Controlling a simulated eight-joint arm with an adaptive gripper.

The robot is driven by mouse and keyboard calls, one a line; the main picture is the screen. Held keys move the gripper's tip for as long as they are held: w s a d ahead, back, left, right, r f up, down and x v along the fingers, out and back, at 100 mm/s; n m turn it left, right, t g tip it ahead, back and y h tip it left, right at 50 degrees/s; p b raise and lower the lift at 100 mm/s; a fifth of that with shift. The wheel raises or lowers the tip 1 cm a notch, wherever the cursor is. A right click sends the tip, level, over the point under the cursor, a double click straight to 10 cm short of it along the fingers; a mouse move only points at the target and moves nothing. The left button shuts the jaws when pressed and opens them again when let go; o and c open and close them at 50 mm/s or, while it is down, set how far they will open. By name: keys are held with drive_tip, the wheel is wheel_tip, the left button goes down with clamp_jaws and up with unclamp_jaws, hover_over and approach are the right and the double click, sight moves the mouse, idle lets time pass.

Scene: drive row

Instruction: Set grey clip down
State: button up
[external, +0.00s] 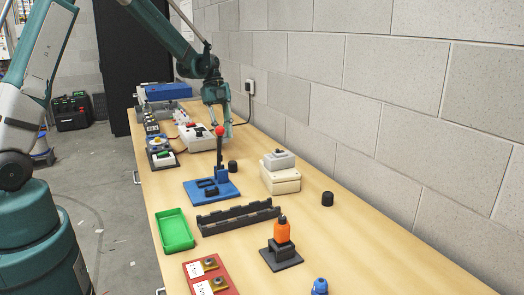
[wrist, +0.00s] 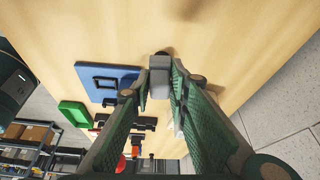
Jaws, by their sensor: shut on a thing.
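My gripper (wrist: 161,76) is shut on the grey clip (wrist: 159,88), a small blocky grey piece between the two green fingertips in the wrist view. A dark round part shows just beyond the clip there; I cannot tell whether it belongs to it. In the external view my gripper (external: 223,122) points down over the far half of the bench, behind the red-knobbed lever. The clip cannot be made out in that view. I cannot tell whether it touches the bench.
The blue base (external: 222,192) with the lever, a beige box (external: 281,182), black cylinders (external: 327,198), a green tray (external: 174,231), a dark slotted rail (external: 237,215) and an orange-topped piece (external: 282,234) stand on the wooden bench (external: 360,255). A block wall runs along the right.

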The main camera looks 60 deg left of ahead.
drive_tip(key=w+d, duration=0.2)
drive_tip(key=w, duration=1)
drive_tip(key=w+d+m, duration=0.1)
drive_tip(key=w+d, duration=0.1)
drive_tip(key=w, duration=1.1)
drive_tip(key=shift+d+f, duration=0.35)
drive_tip(key=shift+f, duration=3.15)
drive_tip(key=shift+f, duration=0.1)
drive_tip(key=shift+f, duration=1.75)
drive_tip(key=shift+f, duration=0.15)
